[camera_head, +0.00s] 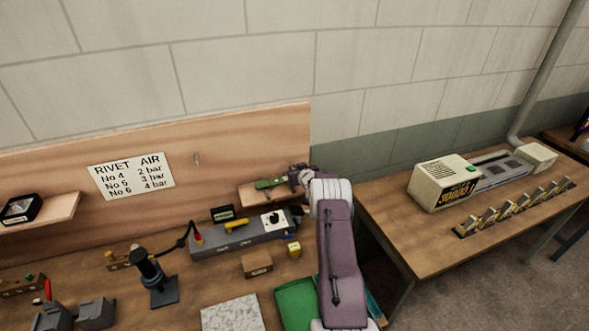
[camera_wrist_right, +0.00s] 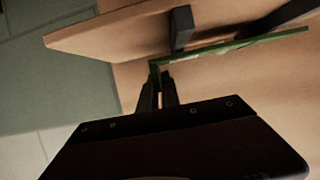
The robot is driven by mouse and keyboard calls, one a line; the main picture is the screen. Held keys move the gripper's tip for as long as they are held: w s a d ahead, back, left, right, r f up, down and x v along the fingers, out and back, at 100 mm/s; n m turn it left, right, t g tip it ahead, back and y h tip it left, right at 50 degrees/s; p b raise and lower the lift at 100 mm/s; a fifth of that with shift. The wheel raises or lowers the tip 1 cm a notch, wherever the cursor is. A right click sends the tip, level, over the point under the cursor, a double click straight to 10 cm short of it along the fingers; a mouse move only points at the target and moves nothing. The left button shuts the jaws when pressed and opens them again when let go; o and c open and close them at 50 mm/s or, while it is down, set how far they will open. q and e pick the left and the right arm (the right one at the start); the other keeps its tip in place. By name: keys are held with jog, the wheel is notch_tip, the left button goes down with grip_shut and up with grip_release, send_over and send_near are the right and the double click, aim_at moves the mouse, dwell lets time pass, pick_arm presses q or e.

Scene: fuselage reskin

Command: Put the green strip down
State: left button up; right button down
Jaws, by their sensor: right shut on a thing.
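My right gripper (camera_head: 296,178) is at the right end of a small wooden shelf (camera_head: 246,198) on the back board. It is shut on the green strip (camera_head: 268,184). In the right wrist view, the two dark fingers (camera_wrist_right: 162,82) close on the near end of the long, thin green strip (camera_wrist_right: 230,45), which stretches away to the right. The strip runs close to the dark grey pieces at the wooden shelf (camera_wrist_right: 105,35); I cannot tell whether it touches them. The fingers partly hide the gripped end. My left gripper is not in view.
A grey bench unit (camera_head: 245,236) stands below the shelf. A second table (camera_head: 400,225) with a beige machine (camera_head: 443,182) stands at right.

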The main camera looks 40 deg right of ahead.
jog(key=shift+s+a, duration=0.15)
jog(key=shift+s, duration=0.15)
jog(key=shift+f+b, duration=0.2)
jog(key=shift+b, duration=0.3)
jog(key=c, duration=1.6)
grip_release()
jog(key=shift+w, duration=0.15)
jog(key=shift+o, duration=0.2)
jog(key=shift+r, duration=0.25)
jog(key=shift+r+p, duration=0.5)
jog(key=shift+p, duration=0.25)
jog(key=b+v, duration=0.3)
jog(key=v, duration=0.9)
jog(key=shift+f, duration=0.3)
